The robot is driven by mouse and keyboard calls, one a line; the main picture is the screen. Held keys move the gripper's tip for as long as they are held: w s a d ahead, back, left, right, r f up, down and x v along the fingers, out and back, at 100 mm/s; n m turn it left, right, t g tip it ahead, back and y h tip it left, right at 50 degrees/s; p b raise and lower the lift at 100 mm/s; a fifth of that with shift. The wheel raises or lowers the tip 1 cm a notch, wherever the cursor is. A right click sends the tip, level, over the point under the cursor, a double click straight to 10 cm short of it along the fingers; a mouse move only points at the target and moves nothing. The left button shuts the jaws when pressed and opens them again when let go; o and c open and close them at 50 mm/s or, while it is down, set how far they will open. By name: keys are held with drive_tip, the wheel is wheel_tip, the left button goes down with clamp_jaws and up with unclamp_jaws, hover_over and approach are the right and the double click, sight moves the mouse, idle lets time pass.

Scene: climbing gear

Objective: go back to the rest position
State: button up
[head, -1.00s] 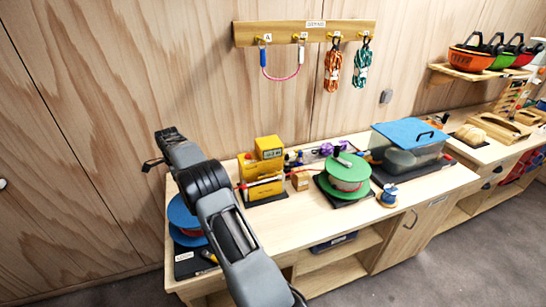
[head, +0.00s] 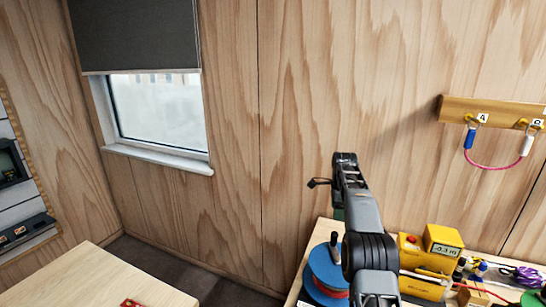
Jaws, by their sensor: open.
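My arm rises from the bottom of the head view, in front of the wall and over the left end of the workbench (head: 316,240). My gripper (head: 318,182) is at the arm's far end, pointing left, small and dark. It is open, and I see nothing held in it. Below and beside the arm stand a blue spool (head: 322,270) and a yellow device with a display (head: 443,241). The arm hides part of the bench and of the spool.
A wooden rail (head: 490,112) on the wall holds a pink cord with blue and white ends (head: 492,166). A window (head: 158,112) with a dark blind is at left. A second table (head: 95,280) is at lower left, with dark floor between it and the bench.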

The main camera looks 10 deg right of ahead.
wheel_tip(320, 180, down, 5)
drive_tip(key=n, duration=0.4)
drive_tip(key=shift+r+n, duration=0.1)
drive_tip(key=shift+n, duration=0.3)
drive_tip(key=s+a+r+n+t+b, duration=0.1)
drive_tip(key=s+a+n, duration=0.3)
drive_tip(key=s, duration=0.7)
drive_tip(key=s+a+r+n+t+b, duration=0.1)
drive_tip(key=s+a+n, duration=0.4)
drive_tip(key=s, duration=0.7)
drive_tip(key=s+a+r+n+t+b, duration=0.1)
drive_tip(key=s+a+n, duration=0.4)
drive_tip(key=s, duration=0.7)
drive_tip(key=shift+s+a+r+n+t, duration=0.15)
drive_tip(key=shift+a+r+n+t, duration=0.1)
drive_tip(key=shift+r+n+t, duration=0.6)
drive_tip(key=shift+f, duration=0.15)
